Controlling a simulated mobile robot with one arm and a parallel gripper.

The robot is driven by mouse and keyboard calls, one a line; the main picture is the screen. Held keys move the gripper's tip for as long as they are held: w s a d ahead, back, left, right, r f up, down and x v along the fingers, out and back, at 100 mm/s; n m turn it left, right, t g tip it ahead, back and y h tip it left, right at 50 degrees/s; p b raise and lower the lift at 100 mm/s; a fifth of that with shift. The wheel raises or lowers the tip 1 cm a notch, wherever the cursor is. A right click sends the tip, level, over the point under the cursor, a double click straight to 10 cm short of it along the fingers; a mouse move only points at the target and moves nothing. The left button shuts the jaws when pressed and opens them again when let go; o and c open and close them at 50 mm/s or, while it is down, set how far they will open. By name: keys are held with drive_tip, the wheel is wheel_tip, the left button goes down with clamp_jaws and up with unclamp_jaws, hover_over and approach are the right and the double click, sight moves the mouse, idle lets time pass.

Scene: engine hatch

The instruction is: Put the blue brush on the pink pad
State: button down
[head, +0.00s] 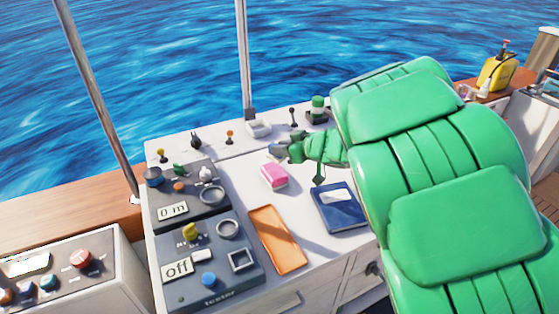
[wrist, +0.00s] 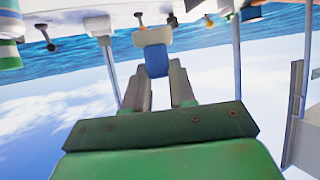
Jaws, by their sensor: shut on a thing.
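My gripper (head: 288,150) is at the end of my green arm, above the white counter and just behind the pink pad in the head view. In the wrist view, my gripper (wrist: 157,72) is shut on the blue brush (wrist: 156,60), whose pale end points away from the fingers. The brush is small and partly hidden by the gripper in the head view. The pink pad (head: 273,177) is a small block with a pale side, lying on the counter. It cannot be clearly made out in the wrist view.
An orange tray (head: 267,240) and a dark blue book (head: 341,208) lie in front of the pad. Control panels with knobs (head: 208,262) stand to the left. Small levers (head: 230,135) line the back of the counter. A yellow bottle (head: 496,72) stands far right.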

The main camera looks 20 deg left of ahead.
drive_tip(key=shift+w+a+f, duration=0.35)
drive_tip(key=shift+w+f, duration=0.2)
drive_tip(key=shift+f, duration=0.2)
drive_tip(key=shift+w+a+f, duration=0.3)
drive_tip(key=shift+w+f, duration=0.2)
drive_tip(key=shift+f, duration=0.25)
drive_tip(key=shift+w+a+f, duration=0.35)
drive_tip(key=shift+w+f, duration=0.2)
drive_tip(key=shift+f, duration=1.75)
drive_tip(key=shift+f, duration=0.15)
drive_tip(key=c, duration=0.9)
unclamp_jaws()
drive_tip(key=shift+c, duration=0.2)
drive_tip(key=shift+d+r, duration=0.1)
drive_tip(key=shift+r, duration=0.1)
drive_tip(key=v, duration=1.1)
drive_tip(key=shift+d, duration=0.35)
drive_tip(key=shift+s+r, duration=0.1)
drive_tip(key=shift+r, duration=0.05)
